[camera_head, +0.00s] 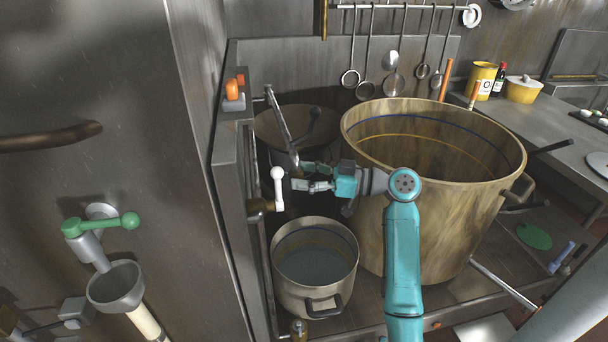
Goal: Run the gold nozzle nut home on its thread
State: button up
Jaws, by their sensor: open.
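My gripper (297,177) is open, its fingers pointing left, just under the lower end of a grey metal spout (281,125). I cannot tell whether the fingers touch the spout, and no gold nut shows clearly at its end. Another small brass-coloured piece (299,330) shows at the bottom, in front of the small pot. I cannot tell which of these, if either, is the nozzle nut. No thread can be made out.
A large stockpot (375,215) stands right beside my gripper. A smaller pot (314,300) with liquid stands below it, and a dark pan (270,125) behind. A steel cabinet with a green lever (100,224) fills the left. Ladles (350,78) hang at the back.

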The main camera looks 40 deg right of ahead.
jog(key=shift+n+g+y, duration=0.7)
jog(key=shift+y, duration=0.2)
jog(key=shift+d, duration=0.1)
jog(key=shift+f, duration=0.35)
